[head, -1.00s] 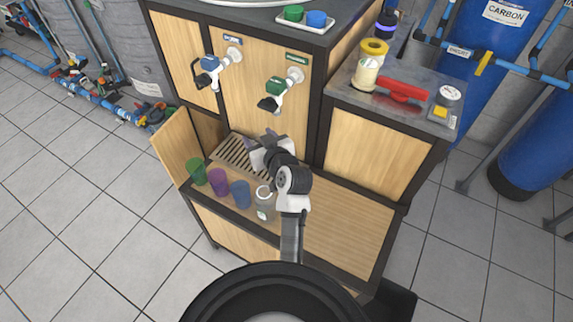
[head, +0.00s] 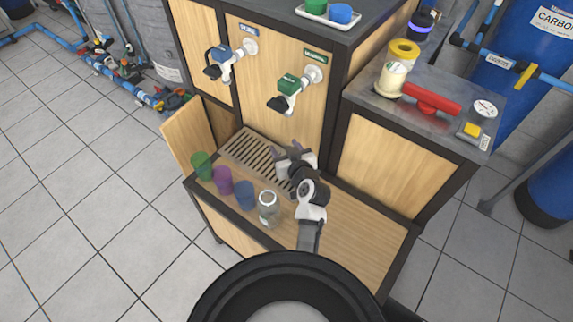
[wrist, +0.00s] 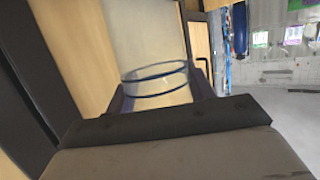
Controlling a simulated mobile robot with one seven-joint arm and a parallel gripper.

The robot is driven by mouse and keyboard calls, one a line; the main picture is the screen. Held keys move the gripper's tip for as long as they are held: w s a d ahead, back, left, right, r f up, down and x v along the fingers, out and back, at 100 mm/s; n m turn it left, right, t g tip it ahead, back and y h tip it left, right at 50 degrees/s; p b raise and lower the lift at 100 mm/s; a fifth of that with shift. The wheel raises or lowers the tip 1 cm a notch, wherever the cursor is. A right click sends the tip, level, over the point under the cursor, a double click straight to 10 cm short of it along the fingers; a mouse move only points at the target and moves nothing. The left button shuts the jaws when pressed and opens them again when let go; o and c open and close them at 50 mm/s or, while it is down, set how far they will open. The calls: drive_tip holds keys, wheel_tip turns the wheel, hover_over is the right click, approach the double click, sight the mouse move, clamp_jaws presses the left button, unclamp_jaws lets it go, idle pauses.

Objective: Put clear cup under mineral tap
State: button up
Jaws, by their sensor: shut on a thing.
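My gripper (head: 293,150) is shut on a clear cup, which shows in the wrist view as a transparent cup (wrist: 158,78) with dark blue rim lines between the fingers. The cup is hard to make out in the head view. My gripper is over the shelf, near the right end of the slatted drip grate (head: 250,155) and below the green-handled tap (head: 290,88). A blue-handled tap (head: 222,58) is farther left. Each tap has a small label above it, too small to read surely.
A green cup (head: 201,166), purple cup (head: 223,180), blue cup (head: 245,195) and clear jar-like vessel (head: 268,209) stand along the shelf's front edge. The wooden shelf (head: 365,225) is bare to the right. A side counter (head: 440,115) holds a yellow-topped container (head: 398,70) and a red tool (head: 430,99).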

drive_tip(key=shift+f, duration=2.75)
drive_tip(key=shift+f, duration=0.2)
drive_tip(key=o, duration=0.9)
drive_tip(key=shift+o, duration=0.2)
drive_tip(key=shift+r, duration=0.1)
